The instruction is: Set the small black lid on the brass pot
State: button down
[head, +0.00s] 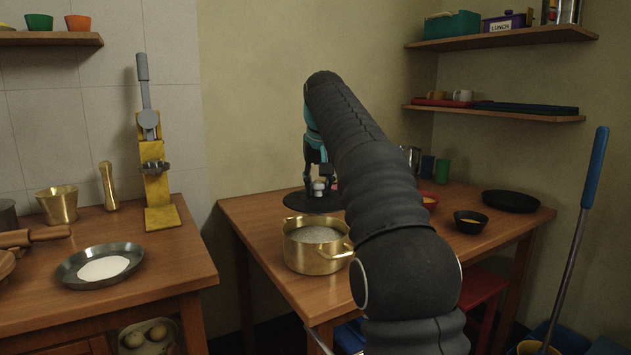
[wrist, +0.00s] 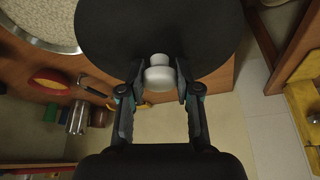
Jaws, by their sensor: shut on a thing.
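The black lid (head: 314,202) is a flat dark disc with a pale knob (wrist: 158,78). It also shows in the wrist view (wrist: 110,30). My gripper (head: 319,184) is shut on the knob, with one finger on each side of it. The lid hangs roughly level. The brass pot (head: 312,262) stands on the right-hand table with its top open and pale grainy contents inside. In the head view the lid appears just behind and above the pot's rim. In the wrist view the pot's rim (wrist: 40,43) is at the upper left, beside the lid rather than under it.
The right-hand table (head: 262,228) also holds a small black bowl (head: 470,221), a dark flat plate (head: 511,201) and cups at the back. The left table bears a yellow press (head: 157,185) and a metal pan (head: 100,265). A gap separates the tables.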

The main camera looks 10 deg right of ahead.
aim_at(316, 198)
jog(key=shift+a+f, duration=0.15)
jog(key=shift+a, duration=0.25)
notch_tip(316, 198, down, 4)
jog(key=shift+r+b, duration=0.25)
jog(key=shift+b, duration=0.2)
jog(key=shift+f+b, duration=0.9)
jog(key=shift+f, duration=0.05)
jog(key=shift+s+p, duration=0.1)
jog(key=shift+p, duration=0.4)
jog(key=shift+f+b, duration=0.45)
jog(key=shift+f, duration=0.15)
dwell(0.6)
jog(key=c, duration=1.1)
grip_release()
